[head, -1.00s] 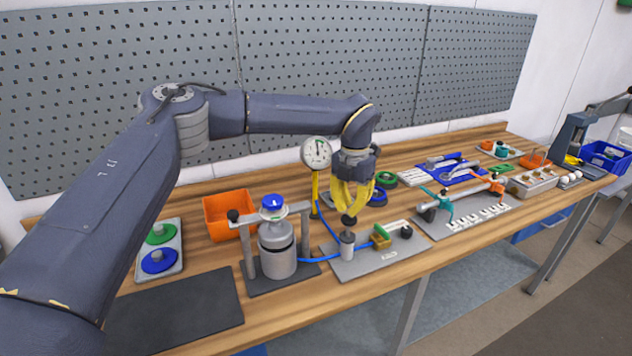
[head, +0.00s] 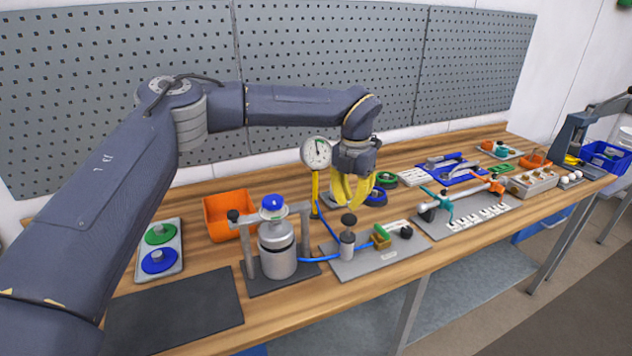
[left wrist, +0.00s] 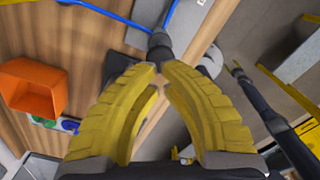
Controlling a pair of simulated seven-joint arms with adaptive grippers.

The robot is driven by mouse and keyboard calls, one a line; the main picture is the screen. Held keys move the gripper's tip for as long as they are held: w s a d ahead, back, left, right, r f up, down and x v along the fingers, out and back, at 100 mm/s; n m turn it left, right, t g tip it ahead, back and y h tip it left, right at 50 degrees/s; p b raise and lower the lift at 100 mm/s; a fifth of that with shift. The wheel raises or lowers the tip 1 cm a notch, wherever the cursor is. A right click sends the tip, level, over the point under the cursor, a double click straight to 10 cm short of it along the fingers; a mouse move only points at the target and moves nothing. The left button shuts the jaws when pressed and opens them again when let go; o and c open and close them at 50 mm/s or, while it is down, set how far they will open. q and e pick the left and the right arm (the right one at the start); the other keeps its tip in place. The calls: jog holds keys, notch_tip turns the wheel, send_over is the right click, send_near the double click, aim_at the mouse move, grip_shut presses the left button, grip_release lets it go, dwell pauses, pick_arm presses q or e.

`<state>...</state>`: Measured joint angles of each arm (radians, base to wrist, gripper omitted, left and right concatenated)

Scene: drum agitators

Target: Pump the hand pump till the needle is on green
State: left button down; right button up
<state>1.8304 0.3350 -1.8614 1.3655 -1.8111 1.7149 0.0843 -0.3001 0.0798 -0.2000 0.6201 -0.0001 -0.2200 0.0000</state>
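The hand pump (head: 347,247) is a small grey cylinder with a black knob (head: 348,219) on top, standing on a grey plate. The knob is also in the left wrist view (left wrist: 160,45), just beyond my fingertips. My left gripper (head: 351,203) has yellow fingers and hovers just above the knob, apart from it. In the left wrist view its fingertips (left wrist: 160,68) nearly meet, with nothing held between them. The round white gauge (head: 316,152) stands on a yellow post behind the pump. Its dark needle points upward, a little right; a green mark shows on the dial.
A blue hose (head: 316,260) joins the pump to a grey canister (head: 277,250) in a frame. A green and brass fitting (head: 381,237) sits right of the pump. An orange bin (head: 228,215) stands behind left. A dark mat (head: 175,308) lies clear at front left.

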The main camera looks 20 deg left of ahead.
pick_arm(q)
notch_tip(320, 180, up, 5)
jog(key=shift+r, duration=0.1)
dwell(0.5)
